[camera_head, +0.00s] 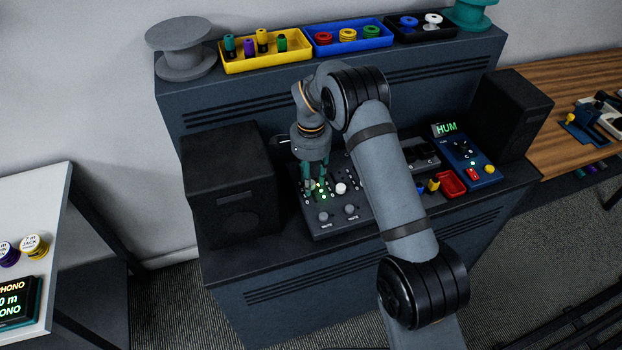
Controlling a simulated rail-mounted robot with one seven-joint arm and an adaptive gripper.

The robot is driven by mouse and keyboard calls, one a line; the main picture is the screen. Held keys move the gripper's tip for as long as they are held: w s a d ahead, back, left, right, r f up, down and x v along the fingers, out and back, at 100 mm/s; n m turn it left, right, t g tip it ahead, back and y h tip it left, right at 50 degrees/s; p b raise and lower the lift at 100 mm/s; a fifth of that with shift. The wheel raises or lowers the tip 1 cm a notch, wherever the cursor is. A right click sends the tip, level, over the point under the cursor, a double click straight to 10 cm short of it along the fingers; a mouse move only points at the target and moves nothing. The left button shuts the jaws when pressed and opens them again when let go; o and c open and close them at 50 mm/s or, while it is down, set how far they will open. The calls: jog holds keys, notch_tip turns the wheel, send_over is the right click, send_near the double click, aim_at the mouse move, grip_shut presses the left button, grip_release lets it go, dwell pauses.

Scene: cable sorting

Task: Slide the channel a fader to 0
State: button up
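The dark mixer panel (335,224) lies on the desk between two black speakers. It has small knobs, lit green dots, a white cap (341,188) and two round grey buttons marked MUTE (323,217) along its front. My gripper (314,187) points down over the left part of the panel, its teal fingers at or just above the surface. The channel A fader cannot be made out; the fingers cover that area. Whether the fingers touch anything, or are open or shut, is too small to tell.
Black speakers stand left (228,185) and right (510,112) of the panel. A blue box with a HUM display (446,128) and a red tray (450,183) lie to the right. Yellow (268,65), blue (349,46) and black trays line the upper shelf. My arm hides part of the desk.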

grip_shut()
dwell(0.6)
